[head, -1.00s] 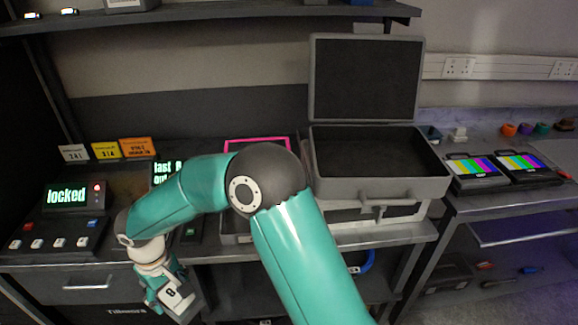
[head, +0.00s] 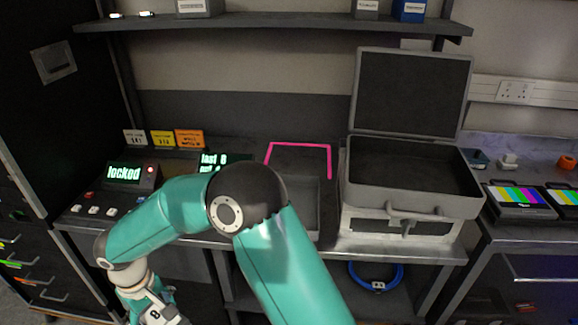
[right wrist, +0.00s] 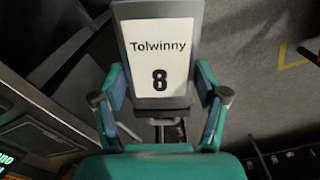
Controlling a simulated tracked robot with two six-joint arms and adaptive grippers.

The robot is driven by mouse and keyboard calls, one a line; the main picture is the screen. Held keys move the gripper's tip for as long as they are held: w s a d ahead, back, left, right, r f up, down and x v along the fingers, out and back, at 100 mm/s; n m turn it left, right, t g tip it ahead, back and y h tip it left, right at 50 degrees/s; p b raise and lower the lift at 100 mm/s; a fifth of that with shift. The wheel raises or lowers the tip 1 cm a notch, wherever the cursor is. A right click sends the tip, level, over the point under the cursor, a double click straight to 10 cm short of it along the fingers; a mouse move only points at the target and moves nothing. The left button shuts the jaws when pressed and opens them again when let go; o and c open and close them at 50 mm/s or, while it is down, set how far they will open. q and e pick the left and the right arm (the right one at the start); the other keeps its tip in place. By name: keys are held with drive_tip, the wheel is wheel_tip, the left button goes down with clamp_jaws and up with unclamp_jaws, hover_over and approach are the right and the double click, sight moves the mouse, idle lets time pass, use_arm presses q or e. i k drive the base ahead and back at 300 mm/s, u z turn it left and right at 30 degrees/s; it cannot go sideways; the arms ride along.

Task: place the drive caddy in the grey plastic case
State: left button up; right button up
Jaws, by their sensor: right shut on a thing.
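My right gripper (right wrist: 160,100) is shut on the drive caddy (right wrist: 155,45), a dark slab with a white label reading "Tolwinny 8". In the head view the right gripper (head: 148,302) is at the lower left, in front of the bench, with part of the caddy (head: 165,318) cut off by the bottom edge. The grey plastic case (head: 408,205) stands on the bench to the right of my arm, its lid (head: 412,92) raised. Its dark interior looks empty. The caddy is well left of the case and apart from it. My left gripper is not in view.
A pink outline (head: 300,146) and a grey tray (head: 308,195) lie left of the case. A "locked" display panel (head: 123,174) stands at the bench's left. Screens with colour bars (head: 520,198) are to the right. A shelf (head: 280,22) runs above.

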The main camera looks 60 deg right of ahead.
sight(427, 189)
drive_tip(key=u, duration=0.4)
drive_tip(key=k, duration=2.8)
drive_tip(key=z, duration=1)
drive_tip(key=i, duration=1.05)
drive_tip(key=u, duration=0.05)
